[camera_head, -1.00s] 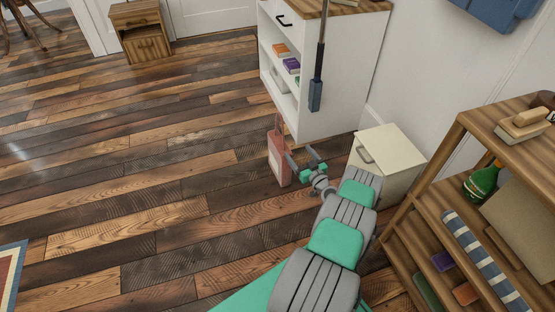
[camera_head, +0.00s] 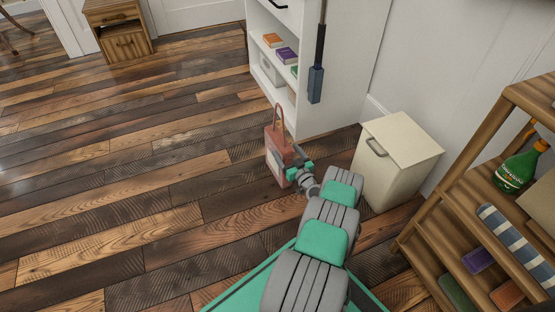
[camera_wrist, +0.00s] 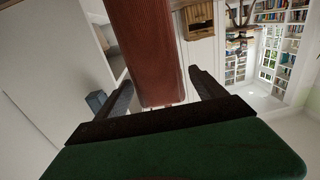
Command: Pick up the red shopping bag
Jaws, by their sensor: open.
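The red shopping bag (camera_head: 277,152) stands upright on the wooden floor, with its handle loop up and a pale panel on its front. My gripper (camera_head: 298,160) is at the bag's right side, near its upper half. In the wrist view the red bag (camera_wrist: 155,50) shows as a reddish ribbed face between the two dark fingers of my open gripper (camera_wrist: 165,92). The fingers lie to either side of it, with a visible gap at the right finger. I cannot tell whether either finger touches it. My arm hides part of the floor to the right.
A cream cabinet (camera_head: 408,150) stands right of my arm. A white shelf unit (camera_head: 345,60) with books is behind the bag, with a blue-ended hanging tool (camera_head: 316,85) before it. A wooden rack (camera_head: 440,215) holding a green bottle (camera_head: 515,170) is at right. The floor at left is clear.

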